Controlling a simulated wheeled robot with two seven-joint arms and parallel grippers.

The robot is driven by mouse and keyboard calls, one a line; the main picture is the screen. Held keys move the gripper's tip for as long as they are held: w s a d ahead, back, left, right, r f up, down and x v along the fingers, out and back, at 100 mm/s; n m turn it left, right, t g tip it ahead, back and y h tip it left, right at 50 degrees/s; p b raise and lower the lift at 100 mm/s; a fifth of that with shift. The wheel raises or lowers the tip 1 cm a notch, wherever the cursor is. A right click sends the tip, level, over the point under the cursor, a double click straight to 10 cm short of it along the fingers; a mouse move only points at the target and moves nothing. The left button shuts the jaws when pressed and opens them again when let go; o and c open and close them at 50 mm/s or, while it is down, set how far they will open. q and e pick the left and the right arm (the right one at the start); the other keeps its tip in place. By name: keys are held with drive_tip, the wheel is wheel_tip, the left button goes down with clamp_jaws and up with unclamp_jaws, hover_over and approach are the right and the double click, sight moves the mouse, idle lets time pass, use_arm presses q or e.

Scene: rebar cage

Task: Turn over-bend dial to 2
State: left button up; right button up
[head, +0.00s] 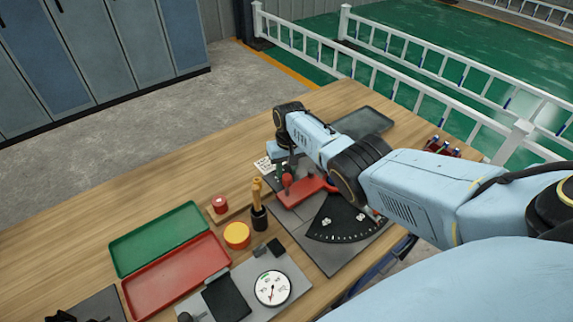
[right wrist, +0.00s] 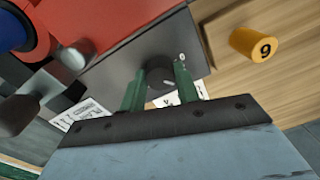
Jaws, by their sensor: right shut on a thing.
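The over-bend dial (right wrist: 160,76) is a dark round knob with a light pointer line, set on a grey plate (right wrist: 128,68) in the right wrist view. A small 0 mark shows beside it, and white labels are partly hidden by my fingers. My right gripper (right wrist: 159,88) has its two green fingers shut on the knob, one on each side. In the head view my right gripper (head: 283,163) is down at the back of the red-armed bender (head: 303,190), and the knob cannot be made out there. My left gripper is not in view.
A black scale plate (head: 342,222) lies right of the red bender arm. A green tray (head: 158,238), a red tray (head: 178,275), a yellow disc (head: 237,235) and a round gauge (head: 272,288) lie nearer. A yellow piece marked 9 (right wrist: 254,43) stands beside the plate.

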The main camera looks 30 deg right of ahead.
sight(287, 170)
drive_tip(key=shift+m+p, duration=0.3)
drive_tip(key=shift+m, duration=0.5)
drive_tip(key=o, duration=1)
drive_tip(key=shift+c, duration=0.2)
wheel_tip(287, 170, up, 6)
drive_tip(key=p, duration=0.3)
drive_tip(key=shift+d, duration=0.15)
wheel_tip(287, 170, up, 8)
drive_tip(key=p, duration=0.1)
drive_tip(key=shift+f, duration=0.25)
drive_tip(key=shift+s+d+f, duration=0.1)
drive_tip(key=shift+s, duration=0.05)
